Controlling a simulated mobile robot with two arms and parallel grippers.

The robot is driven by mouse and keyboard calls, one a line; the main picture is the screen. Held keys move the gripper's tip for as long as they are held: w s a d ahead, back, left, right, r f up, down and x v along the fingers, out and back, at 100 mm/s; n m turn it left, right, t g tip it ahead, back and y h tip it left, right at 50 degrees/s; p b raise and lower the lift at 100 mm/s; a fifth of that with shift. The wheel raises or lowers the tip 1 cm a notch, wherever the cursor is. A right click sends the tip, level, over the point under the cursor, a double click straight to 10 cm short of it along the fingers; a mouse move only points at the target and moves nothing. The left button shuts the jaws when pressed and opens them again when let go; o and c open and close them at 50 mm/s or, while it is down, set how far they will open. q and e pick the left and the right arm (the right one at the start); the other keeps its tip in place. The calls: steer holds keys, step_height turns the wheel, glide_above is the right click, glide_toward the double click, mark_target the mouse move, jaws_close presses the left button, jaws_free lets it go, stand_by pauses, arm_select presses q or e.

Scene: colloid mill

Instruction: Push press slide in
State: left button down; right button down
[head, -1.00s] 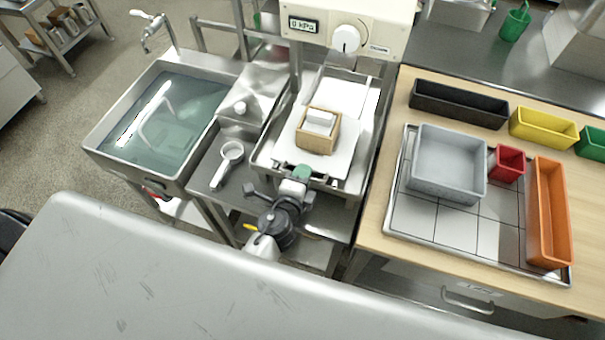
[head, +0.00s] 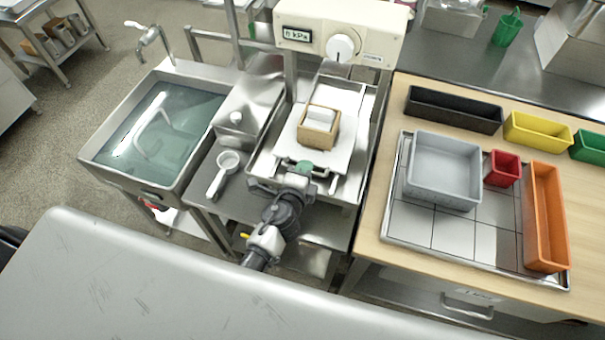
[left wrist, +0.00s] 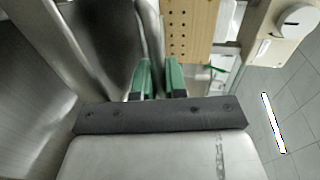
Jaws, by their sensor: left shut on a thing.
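The press slide (head: 338,158) is a white plate in a metal frame below the cream press head (head: 315,32). A wooden box (head: 318,138) with a white block (head: 320,114) in it sits on the slide, in front of the press head. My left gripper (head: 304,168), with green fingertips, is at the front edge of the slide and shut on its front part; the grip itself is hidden. In the left wrist view, the green fingers (left wrist: 159,82) point toward the perforated wooden box (left wrist: 190,28). My right gripper is not in view.
A water-filled sink (head: 165,130) stands at the left. A white ladle (head: 224,172) lies beside the slide. On the right, a wooden table bears a grey bin (head: 444,172), an orange bin (head: 546,215) and other bins.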

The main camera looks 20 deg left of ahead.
arm_select(q)
steer(key=shift+s, duration=0.2)
steer(key=c, duration=1.5)
jaws_free()
steer(key=b+v, duration=0.1)
steer(key=v, duration=0.9)
steer(key=shift+s, duration=0.4)
steer(key=shift+c, duration=0.3)
